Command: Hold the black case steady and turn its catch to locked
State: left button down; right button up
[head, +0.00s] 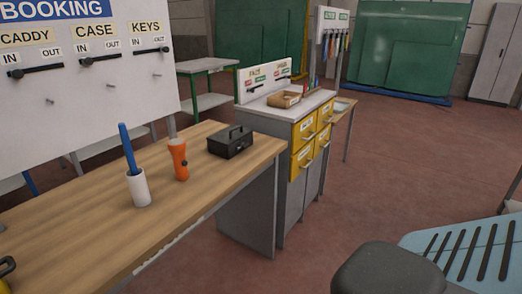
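The black case (231,143) stands closed on the wooden-topped table (95,235), near its far right corner. It is a small dark box with a carrying handle on top. Its catch is too small and dark to make out, so I cannot tell its setting. Neither of my grippers is in the head view, and nothing is seen touching the case.
An orange torch (179,160) and a white holder (138,188) with a blue stick (128,150) stand left of the case. Behind is a booking board (75,90). A cabinet with yellow drawers (302,131) stands right. Red floor beyond is open.

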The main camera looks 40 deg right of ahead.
aim_at(244, 145)
jog(key=l+u, duration=0.2)
jog(key=l, duration=0.7)
jog(key=l+u, duration=0.25)
jog(key=l, duration=0.65)
jog(key=k+l, duration=0.1)
jog(key=l, duration=1.2)
jog(key=k+l, duration=0.15)
jog(key=l, duration=1.15)
jog(key=k+u, duration=0.05)
